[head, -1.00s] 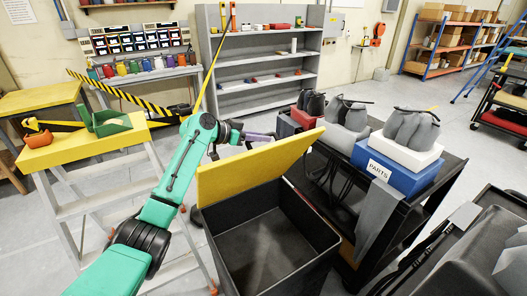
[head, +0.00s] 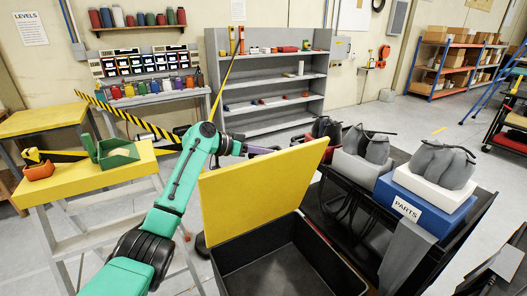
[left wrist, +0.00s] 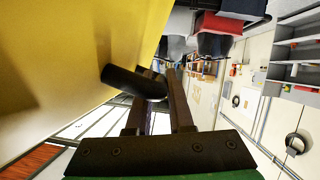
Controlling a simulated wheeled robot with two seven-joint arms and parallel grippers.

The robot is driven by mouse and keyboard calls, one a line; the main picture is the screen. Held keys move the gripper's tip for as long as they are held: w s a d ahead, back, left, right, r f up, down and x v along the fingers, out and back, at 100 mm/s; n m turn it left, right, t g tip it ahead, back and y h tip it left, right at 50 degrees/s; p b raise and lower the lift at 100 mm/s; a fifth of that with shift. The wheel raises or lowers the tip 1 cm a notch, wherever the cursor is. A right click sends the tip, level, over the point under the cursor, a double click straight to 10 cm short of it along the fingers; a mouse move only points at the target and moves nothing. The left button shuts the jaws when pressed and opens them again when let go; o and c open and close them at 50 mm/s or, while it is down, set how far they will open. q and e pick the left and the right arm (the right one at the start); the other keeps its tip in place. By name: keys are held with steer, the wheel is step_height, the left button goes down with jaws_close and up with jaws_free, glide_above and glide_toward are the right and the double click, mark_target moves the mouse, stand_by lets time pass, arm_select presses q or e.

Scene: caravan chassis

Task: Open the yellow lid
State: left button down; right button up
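The yellow lid (head: 262,187) stands raised and tilted at the back edge of an open black bin (head: 285,255); its broad face is toward the head camera. My left gripper (head: 262,150) is at the lid's upper edge, its fingertips hidden behind it. In the left wrist view the lid (left wrist: 60,60) fills the upper left, and a dark round bar (left wrist: 128,80) juts from it across my fingers (left wrist: 160,108). The fingers are apart; I see no firm grip on the bar. My right gripper is not in view.
A black cart (head: 335,205) with bins of grey sacks and a blue PARTS box (head: 415,205) stands close right of the bin. A yellow-topped stepped stand (head: 85,180) is at left. Grey shelves (head: 265,95) stand behind, with open floor before them.

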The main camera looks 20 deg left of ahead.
arm_select(q)
steer(key=c, duration=0.8)
jaws_free()
steer(key=shift+f, duration=0.1)
steer(key=b+v, duration=0.5)
steer(key=v, duration=0.9)
steer(key=shift+a, duration=0.2)
steer(key=shift+s, duration=0.1)
